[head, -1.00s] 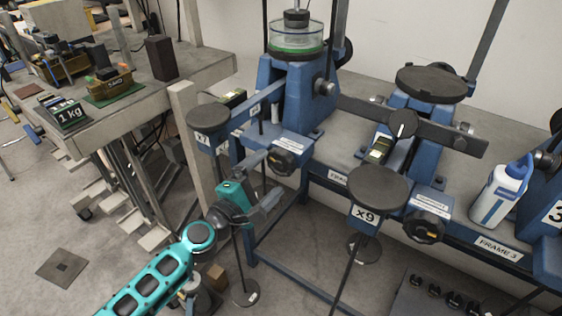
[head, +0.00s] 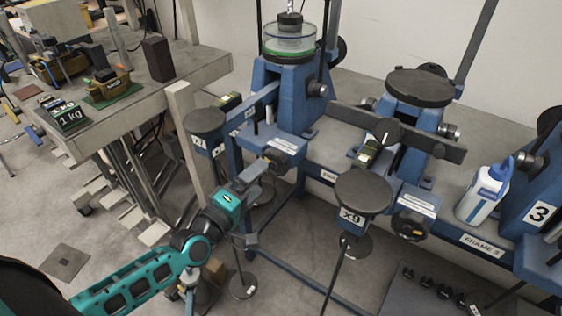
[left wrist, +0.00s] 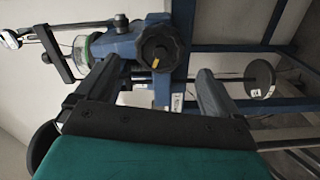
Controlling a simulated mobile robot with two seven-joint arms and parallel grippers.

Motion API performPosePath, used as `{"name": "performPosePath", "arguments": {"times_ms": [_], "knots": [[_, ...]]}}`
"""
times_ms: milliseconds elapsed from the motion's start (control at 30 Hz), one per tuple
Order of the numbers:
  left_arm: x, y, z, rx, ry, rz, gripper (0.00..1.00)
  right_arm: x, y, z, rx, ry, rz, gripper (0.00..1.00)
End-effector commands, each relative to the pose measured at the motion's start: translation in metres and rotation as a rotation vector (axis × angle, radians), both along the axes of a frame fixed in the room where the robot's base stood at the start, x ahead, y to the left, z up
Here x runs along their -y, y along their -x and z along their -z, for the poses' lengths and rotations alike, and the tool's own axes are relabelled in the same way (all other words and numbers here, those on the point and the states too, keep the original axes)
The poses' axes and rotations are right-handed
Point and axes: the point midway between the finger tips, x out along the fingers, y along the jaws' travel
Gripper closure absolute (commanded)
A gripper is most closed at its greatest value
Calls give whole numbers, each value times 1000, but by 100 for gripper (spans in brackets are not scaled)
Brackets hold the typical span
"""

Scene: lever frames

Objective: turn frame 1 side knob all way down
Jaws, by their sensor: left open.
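The side knob (head: 278,160) of frame 1 is a dark round knob on the front of the left blue frame (head: 290,90). In the left wrist view the same knob (left wrist: 160,46) is black and lobed, with an orange mark on its lower edge. My left gripper (head: 258,180) is open and empty, just in front of and below the knob. In the left wrist view its fingers (left wrist: 155,88) point at the knob, which shows beyond the gap between them. No contact is visible. My right gripper is not in view.
The x9 pad (head: 362,190) and frame 2's knob (head: 411,224) stand to the right. A white and blue bottle (head: 483,195) stands near frame 3. A side table (head: 205,68) is at the left.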

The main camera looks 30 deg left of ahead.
Motion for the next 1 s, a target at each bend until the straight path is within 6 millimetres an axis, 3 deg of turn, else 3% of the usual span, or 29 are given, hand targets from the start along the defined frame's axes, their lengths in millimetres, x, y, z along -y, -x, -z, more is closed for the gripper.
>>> {"name": "performPosePath", "arguments": {"times_ms": [500,1000], "knots": [[12,-78,1,2,3,0,4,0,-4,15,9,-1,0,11],[11,-75,0,-1,1,1,51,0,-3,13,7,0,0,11]]}}
